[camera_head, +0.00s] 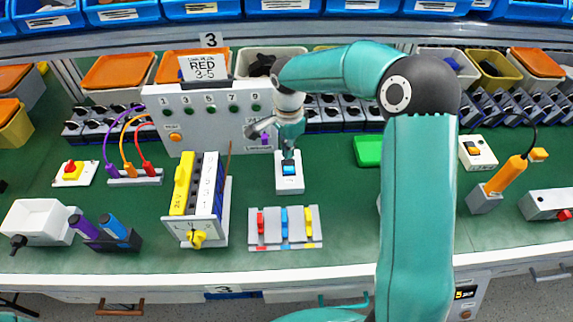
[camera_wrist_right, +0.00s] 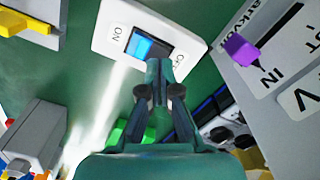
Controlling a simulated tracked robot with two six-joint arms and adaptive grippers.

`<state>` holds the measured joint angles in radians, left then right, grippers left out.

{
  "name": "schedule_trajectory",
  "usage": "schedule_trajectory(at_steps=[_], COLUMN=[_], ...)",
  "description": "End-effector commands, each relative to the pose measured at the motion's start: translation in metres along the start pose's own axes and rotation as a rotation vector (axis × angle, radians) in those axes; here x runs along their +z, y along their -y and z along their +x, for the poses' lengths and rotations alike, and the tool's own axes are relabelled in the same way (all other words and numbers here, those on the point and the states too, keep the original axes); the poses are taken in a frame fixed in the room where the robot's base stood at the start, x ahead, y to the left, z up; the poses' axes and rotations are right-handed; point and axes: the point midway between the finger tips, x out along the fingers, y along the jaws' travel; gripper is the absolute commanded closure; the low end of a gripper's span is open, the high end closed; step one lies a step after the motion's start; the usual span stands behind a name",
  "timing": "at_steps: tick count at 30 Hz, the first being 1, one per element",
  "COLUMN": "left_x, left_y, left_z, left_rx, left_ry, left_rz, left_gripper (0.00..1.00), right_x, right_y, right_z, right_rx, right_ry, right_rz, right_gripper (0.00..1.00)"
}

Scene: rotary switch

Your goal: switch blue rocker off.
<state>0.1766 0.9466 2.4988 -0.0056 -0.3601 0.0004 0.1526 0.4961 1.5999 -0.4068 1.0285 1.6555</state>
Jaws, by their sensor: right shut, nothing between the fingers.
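The blue rocker (camera_head: 289,168) sits in a white plate (camera_head: 289,186) on the green bench, in the middle of the head view. In the right wrist view the rocker (camera_wrist_right: 147,45) lies between an ON label on its left and an OFF label on its right. Its left part looks bright blue and its right part darker. My right gripper (camera_head: 290,156) is shut and empty, pointing down at the rocker. In the wrist view its fingertips (camera_wrist_right: 157,68) are by the rocker's OFF side; I cannot tell whether they touch. My left gripper is out of view.
A panel with three coloured rockers (camera_head: 285,227) lies in front of the plate. A grey box with yellow and white modules (camera_head: 197,195) stands to its left. A numbered panel (camera_head: 205,115) stands behind. A green block (camera_head: 368,150) lies to the right.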

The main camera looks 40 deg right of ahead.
Motion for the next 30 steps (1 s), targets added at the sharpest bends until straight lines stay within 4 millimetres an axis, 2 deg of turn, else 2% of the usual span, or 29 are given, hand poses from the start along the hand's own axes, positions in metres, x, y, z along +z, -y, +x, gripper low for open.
schedule_trajectory(at_steps=[30], left_x=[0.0], left_y=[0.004], left_z=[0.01], left_rx=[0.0], left_ry=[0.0], left_rz=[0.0], left_gripper=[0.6], right_x=[0.001], right_y=[0.0], right_z=[0.013], right_rx=[0.001], right_ry=[0.0], right_rz=[-0.001], right_gripper=[1.0])
